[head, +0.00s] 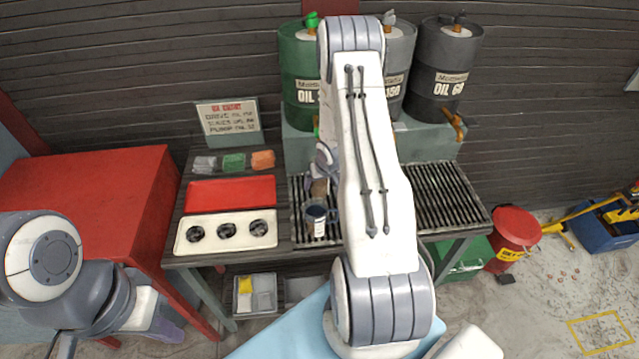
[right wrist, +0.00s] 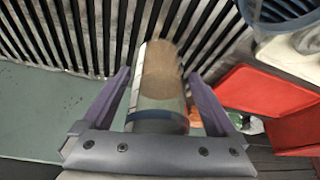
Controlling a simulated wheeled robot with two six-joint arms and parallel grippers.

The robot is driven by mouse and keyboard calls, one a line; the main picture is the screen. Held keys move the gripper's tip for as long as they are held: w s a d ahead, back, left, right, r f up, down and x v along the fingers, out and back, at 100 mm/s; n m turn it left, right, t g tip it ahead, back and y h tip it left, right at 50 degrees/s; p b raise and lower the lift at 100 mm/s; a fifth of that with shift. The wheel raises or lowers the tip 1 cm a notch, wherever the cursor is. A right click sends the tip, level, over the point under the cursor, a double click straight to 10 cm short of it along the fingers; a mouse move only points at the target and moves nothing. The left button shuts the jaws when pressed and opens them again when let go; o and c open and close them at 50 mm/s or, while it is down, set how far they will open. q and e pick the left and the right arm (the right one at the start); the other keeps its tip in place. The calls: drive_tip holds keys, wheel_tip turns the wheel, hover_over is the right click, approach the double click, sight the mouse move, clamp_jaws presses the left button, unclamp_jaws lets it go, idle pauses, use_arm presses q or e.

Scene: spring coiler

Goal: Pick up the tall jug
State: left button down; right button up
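A tall cylindrical vessel, which I take to be the tall jug, stands between my right gripper's fingers in the right wrist view (right wrist: 160,90). It has a brown upper part, a greyish body and a blue band. Its brown part shows in the head view (head: 319,189) on the slatted rack, partly behind my right arm. My right gripper (right wrist: 159,76) has its purple fingers apart on either side of it, with small gaps visible. A shorter dark-blue vessel with a white label (head: 318,222) stands just in front. My left gripper (head: 167,332) is low at the left, its fingers mostly hidden.
The slatted rack (head: 448,195) covers the bench's right part. Green, grey and black oil drums (head: 446,60) stand behind. A red cabinet (head: 90,200) is at the left.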

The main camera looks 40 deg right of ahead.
clamp_jaws()
drive_tip(key=shift+r, duration=0.15)
